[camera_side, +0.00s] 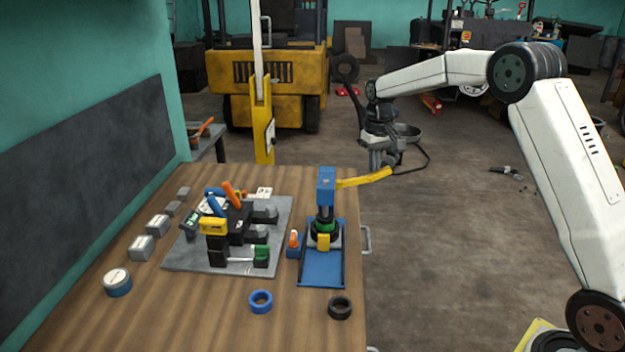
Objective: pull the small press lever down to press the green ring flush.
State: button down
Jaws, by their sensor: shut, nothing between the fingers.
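The small blue press (327,190) stands on a blue base plate (321,272) near the right edge of the wooden table. Its yellow lever (364,180) sticks out to the right past the table edge, angled slightly up toward its tip. The green ring (325,227) sits under the press head on a dark seat; I cannot tell whether it is flush. My gripper (377,166) is shut and empty, pointing down near the lever's outer end. Whether it touches the lever is not clear.
A blue ring (261,301) and a black ring (340,307) lie at the table front. A grey plate (188,258) with a fixture and tools is left of the press. Small boxes and a round tin (117,282) stand further left. Right of the table is open floor.

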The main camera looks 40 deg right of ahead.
jog(key=shift+f, duration=3.1)
jog(key=shift+r, duration=5.35)
jog(key=shift+r, duration=0.15)
notch_tip(320, 180, up, 5)
send_over(373, 181)
jog(key=shift+w+d, duration=0.35)
jog(key=shift+d, duration=0.1)
jog(key=shift+f, duration=0.2)
